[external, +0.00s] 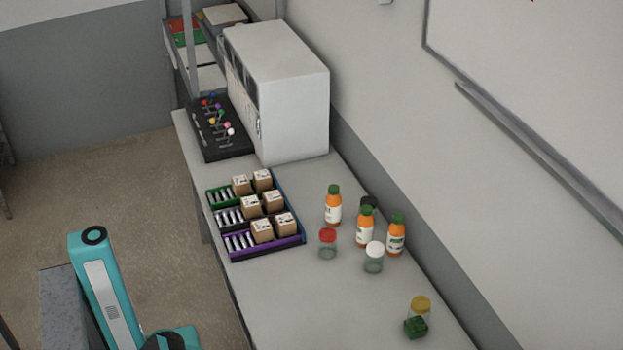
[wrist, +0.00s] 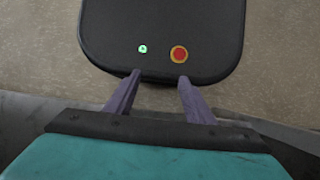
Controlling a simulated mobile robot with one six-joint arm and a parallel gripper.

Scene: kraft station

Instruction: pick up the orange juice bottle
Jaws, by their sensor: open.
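Three orange juice bottles with green caps stand upright on the table, right of its middle. One bottle (external: 333,206) is farther back, another bottle (external: 364,228) is in the middle, and a third bottle (external: 396,236) is at the right. My gripper is out of the external view; in the wrist view its two purple-grey fingers (wrist: 158,84) are apart with nothing between them. They point at a black panel with a red button, over the floor. No bottle shows in the wrist view.
Jars with red (external: 328,242), white (external: 374,257) and yellow (external: 419,308) lids stand near the bottles; a dark-lidded one is partly hidden behind them. Trays (external: 275,245) with small boxes lie to the left. A white cabinet (external: 285,95) stands at the back.

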